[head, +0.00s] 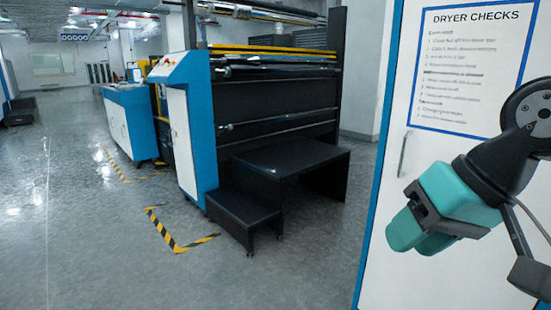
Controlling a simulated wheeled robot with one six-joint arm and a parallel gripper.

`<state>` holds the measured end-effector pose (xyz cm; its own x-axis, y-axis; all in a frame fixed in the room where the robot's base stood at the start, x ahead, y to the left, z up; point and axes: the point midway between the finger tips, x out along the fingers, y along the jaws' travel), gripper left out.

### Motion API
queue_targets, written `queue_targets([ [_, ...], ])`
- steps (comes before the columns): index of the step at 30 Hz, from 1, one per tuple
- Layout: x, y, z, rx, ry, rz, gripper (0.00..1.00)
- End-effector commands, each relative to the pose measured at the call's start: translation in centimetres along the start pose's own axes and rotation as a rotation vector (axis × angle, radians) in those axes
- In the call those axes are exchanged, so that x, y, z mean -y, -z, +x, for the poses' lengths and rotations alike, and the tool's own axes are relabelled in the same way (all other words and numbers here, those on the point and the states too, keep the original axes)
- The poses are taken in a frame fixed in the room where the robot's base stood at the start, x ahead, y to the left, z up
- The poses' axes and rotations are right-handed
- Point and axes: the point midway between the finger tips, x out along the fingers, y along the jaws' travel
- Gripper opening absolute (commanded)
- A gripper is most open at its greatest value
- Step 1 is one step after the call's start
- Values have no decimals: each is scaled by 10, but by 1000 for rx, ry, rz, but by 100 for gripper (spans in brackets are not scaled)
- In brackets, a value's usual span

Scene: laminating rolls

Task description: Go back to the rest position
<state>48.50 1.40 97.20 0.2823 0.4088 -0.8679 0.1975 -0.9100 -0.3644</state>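My gripper (425,222) shows at the right of the head view, at the end of my raised arm. It is teal and black and points down and to the left. It is in front of a white panel or door (390,270) with blue edges. Its fingertips are small and turned away, so I cannot tell whether they are apart. I see no separate object clearly held in it.
A blue, black and yellow laminating machine (275,110) stands in the middle. Black steps (245,208) and a black platform (290,155) are in front of it. Yellow-black tape (165,230) marks the floor. A "DRYER CHECKS" sign (470,65) is on the panel. Grey floor at left is clear.

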Motion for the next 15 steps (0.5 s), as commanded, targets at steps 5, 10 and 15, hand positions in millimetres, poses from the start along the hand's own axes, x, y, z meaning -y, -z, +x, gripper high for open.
queue_targets([
  [5,22,-70,29,219,32,-300,39],
  [10,36,-87,10,300,46,-425,39],
  [15,50,-74,-22,297,46,-421,39],
])
